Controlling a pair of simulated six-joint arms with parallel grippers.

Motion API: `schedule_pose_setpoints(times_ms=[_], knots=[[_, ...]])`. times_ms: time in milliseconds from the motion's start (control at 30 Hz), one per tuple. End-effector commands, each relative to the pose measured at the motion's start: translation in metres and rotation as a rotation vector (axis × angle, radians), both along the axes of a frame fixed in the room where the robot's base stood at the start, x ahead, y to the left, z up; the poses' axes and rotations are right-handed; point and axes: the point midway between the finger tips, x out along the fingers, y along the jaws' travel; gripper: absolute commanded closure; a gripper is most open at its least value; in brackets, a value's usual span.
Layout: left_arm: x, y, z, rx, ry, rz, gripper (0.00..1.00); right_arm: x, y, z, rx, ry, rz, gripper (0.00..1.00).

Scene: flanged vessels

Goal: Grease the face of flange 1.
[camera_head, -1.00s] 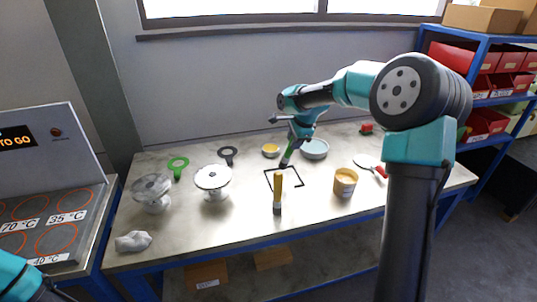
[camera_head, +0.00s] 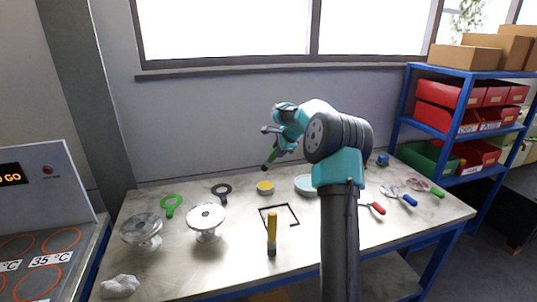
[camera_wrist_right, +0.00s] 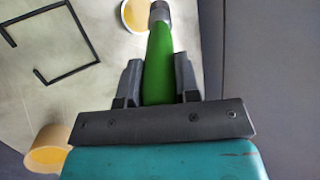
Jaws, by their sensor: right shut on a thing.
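My right gripper (camera_head: 276,146) is shut on a green-handled tool (camera_head: 271,156) with a grey, dark end, held above the bench's back half. The wrist view also shows the green handle (camera_wrist_right: 158,65) between my right gripper's jaws (camera_wrist_right: 158,80). No number is readable on either. A tan tub (camera_wrist_right: 46,152) with yellow content shows in the wrist view; my arm hides it in the head view. My left gripper is out of view.
A yellow dish (camera_head: 265,187) and a pale dish (camera_head: 305,185) stand at the back. A black square outline (camera_head: 280,229), an upright yellow-handled tool (camera_head: 272,232), a green ring (camera_head: 172,204), a dark ring (camera_head: 221,191) and a crumpled cloth (camera_head: 120,287) are on the bench.

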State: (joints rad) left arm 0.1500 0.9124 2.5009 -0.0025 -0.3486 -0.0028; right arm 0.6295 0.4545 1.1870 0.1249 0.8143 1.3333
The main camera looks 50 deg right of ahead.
Motion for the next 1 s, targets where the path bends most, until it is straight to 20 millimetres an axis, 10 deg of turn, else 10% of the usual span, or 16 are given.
schedule_pose_setpoints(times_ms=[1000], knots=[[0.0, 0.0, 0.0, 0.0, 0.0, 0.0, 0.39, 0.001, 0.001, -0.052, 0.001, 0.001, 0.002, 0.94]])
